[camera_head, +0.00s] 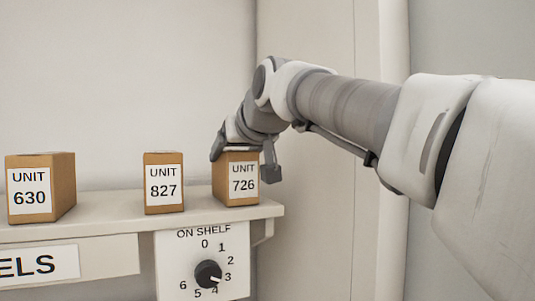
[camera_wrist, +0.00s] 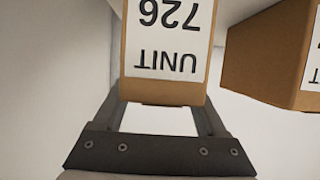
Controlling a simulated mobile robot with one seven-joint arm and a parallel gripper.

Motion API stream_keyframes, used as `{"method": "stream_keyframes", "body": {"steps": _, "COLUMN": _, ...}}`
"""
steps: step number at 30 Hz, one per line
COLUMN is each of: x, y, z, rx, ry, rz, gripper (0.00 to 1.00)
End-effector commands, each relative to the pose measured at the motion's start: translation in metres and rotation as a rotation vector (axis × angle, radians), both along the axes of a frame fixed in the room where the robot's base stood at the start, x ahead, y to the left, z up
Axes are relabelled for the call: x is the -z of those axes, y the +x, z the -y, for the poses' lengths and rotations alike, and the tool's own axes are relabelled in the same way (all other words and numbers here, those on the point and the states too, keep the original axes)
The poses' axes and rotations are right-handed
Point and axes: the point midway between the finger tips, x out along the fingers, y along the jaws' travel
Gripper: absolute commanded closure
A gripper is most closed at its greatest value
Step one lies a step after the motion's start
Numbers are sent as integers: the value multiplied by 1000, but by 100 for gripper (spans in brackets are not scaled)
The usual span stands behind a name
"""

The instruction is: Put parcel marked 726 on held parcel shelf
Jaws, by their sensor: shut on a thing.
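The parcel marked 726 (camera_head: 237,192) is a small brown box with a white label. It is upright at the right end of the pale shelf (camera_head: 110,222), its base at the shelf top. My gripper (camera_head: 241,160) is over it from above, with a finger on either side, shut on it. In the wrist view the parcel (camera_wrist: 168,90) is between the fingers (camera_wrist: 165,118), its label upside down. Whether its base touches the shelf or hangs just above it is hard to tell.
A parcel marked 827 (camera_head: 163,197) stands left of it with a gap between; a parcel marked 630 (camera_head: 40,190) is farther left. A dial (camera_head: 208,273) under "ON SHELF" points between 3 and 4. A wall panel (camera_head: 310,190) is close on the right.

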Motion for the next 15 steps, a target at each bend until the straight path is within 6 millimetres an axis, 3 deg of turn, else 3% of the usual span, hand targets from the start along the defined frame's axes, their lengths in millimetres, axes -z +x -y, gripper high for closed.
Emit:
{"method": "stream_keyframes", "body": {"steps": 1, "x": 1, "y": 0, "z": 0, "rx": 0, "ry": 1, "rz": 5, "gripper": 100}}
{"method": "stream_keyframes", "body": {"steps": 2, "x": 2, "y": 0, "z": 0, "rx": 0, "ry": 0, "rz": 0, "gripper": 22}}
{"method": "stream_keyframes", "body": {"steps": 3, "x": 2, "y": 0, "z": 0, "rx": 0, "ry": 0, "rz": 0, "gripper": 15}}
{"method": "stream_keyframes", "body": {"steps": 6, "x": 2, "y": 0, "z": 0, "rx": 0, "ry": 0, "rz": -1, "gripper": 0}}
{"method": "stream_keyframes", "body": {"steps": 15, "x": -2, "y": 0, "z": 0, "rx": 0, "ry": 0, "rz": 0, "gripper": 0}}
